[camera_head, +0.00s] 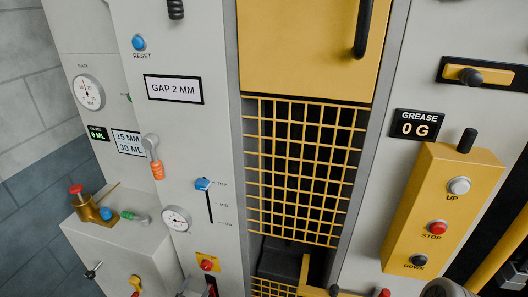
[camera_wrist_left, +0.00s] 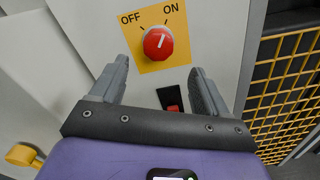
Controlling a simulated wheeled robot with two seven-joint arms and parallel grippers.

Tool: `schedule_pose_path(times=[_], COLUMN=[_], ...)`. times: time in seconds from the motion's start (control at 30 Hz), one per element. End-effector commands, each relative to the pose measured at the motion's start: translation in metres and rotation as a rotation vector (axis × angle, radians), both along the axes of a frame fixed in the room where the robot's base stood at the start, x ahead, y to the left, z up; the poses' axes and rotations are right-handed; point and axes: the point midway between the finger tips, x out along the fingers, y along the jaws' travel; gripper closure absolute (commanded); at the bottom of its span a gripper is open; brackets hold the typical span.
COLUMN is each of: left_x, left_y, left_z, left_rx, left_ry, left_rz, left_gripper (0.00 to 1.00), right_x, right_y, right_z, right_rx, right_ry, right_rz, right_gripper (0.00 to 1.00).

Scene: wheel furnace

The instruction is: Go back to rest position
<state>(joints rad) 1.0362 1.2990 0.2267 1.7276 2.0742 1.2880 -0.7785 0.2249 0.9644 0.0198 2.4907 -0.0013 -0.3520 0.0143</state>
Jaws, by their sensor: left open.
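My left gripper (camera_wrist_left: 160,78) is open in the left wrist view, its two grey fingers spread with nothing between the tips. Beyond the tips is a red knob (camera_wrist_left: 158,44) on a yellow OFF/ON plate; its white mark points up, slightly right. A small red switch in a black frame (camera_wrist_left: 173,106) shows between the fingers. In the head view the red knob (camera_head: 207,264) sits low on the grey panel, and only a small grey part of my left gripper shows at the bottom edge.
A yellow mesh guard (camera_head: 300,170) stands right of the grey panel, under a yellow door (camera_head: 310,45). A yellow UP/STOP/DOWN box (camera_head: 440,215) projects at right. A blue slider (camera_head: 203,184), an orange-handled lever (camera_head: 156,170) and a side cabinet (camera_head: 120,245) are at left.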

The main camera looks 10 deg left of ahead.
Motion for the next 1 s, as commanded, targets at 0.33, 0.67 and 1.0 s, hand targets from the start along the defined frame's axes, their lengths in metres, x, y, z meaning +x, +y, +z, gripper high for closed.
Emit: schedule_pose_path(times=[0.33, 0.67, 1.0], left_x=[-0.043, -0.208, -0.252], left_y=[-0.175, -0.273, -0.247], left_z=[-0.01, -0.043, -0.053], left_rx=[0.022, 0.499, 1.326], left_ry=[0.216, 0.537, 0.423], left_rz=[-0.667, -1.483, -1.764], left_gripper=[0.24, 0.24, 0.24], right_x=[0.0, 0.0, 0.0], right_y=[0.0, 0.0, 0.0], right_z=[-0.005, -0.011, -0.017], right_rx=[0.0, 0.0, 0.0], right_ry=[0.0, 0.0, 0.0], right_rz=[0.0, 0.0, 0.0], right_gripper=[0.29, 0.29, 0.29])
